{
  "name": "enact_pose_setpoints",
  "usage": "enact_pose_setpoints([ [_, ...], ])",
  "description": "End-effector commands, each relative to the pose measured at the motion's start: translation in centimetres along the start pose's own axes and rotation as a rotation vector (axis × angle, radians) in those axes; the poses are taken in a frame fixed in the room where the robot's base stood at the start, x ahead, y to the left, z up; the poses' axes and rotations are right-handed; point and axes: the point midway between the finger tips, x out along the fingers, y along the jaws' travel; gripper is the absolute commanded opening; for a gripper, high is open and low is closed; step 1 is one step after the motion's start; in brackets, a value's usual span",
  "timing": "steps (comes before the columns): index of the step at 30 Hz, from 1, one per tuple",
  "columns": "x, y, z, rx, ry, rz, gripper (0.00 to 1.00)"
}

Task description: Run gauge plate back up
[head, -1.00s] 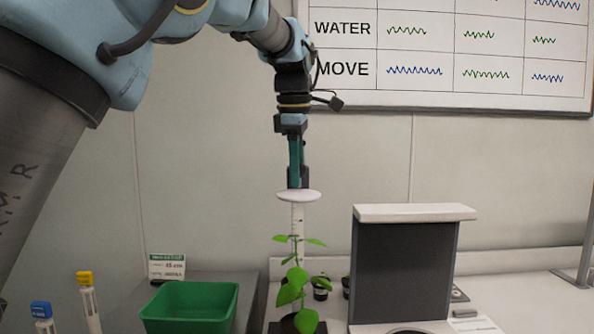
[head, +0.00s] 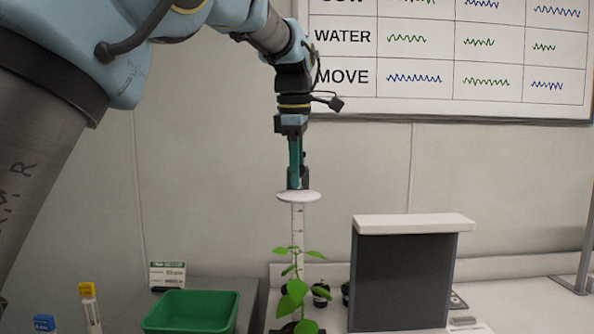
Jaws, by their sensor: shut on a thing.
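The gauge plate (head: 310,197) is a white disc high on a pale upright rule with tick marks (head: 298,230). My gripper (head: 298,184) points straight down at the top of the rule and is shut on the gauge plate, at its upper side. The fingers hide part of the plate's top and whatever they grip there. A green leafy plant (head: 294,293) in a dark pot stands below, in front of the rule. Its top leaves are clearly below the plate, with a gap between.
A green tray (head: 190,326) sits at the lower left, with a small label card (head: 167,275) behind it. Two capped tubes (head: 88,300) stand further left. A dark panel with a white top (head: 413,224) stands right of the plant. Small pots (head: 321,294) are behind.

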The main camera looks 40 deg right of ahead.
Motion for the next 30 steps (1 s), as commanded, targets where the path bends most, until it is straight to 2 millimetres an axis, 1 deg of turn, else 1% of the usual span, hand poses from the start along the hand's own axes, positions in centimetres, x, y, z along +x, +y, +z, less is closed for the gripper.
enact_pose_setpoints([
  [1,-0.6,0.2,0.0,0.0,-0.004,0.014,0.0],
  [4,-0.7,0.3,0.0,0.0,-0.004,0.017,0.0],
  [5,-0.7,0.3,0.0,0.0,-0.004,0.018,0.43],
  [8,-0.7,0.3,0.0,0.0,-0.004,0.018,0.54],
  [15,-0.5,0.2,0.0,0.0,-0.003,0.013,0.54],
  [19,-1.2,0.2,0.0,0.0,-0.003,0.014,0.54],
  [23,-3.3,0.2,-0.1,0.0,-0.004,0.017,0.54],
  [30,-8.1,0.2,-0.1,0.0,-0.003,0.017,0.54],
])
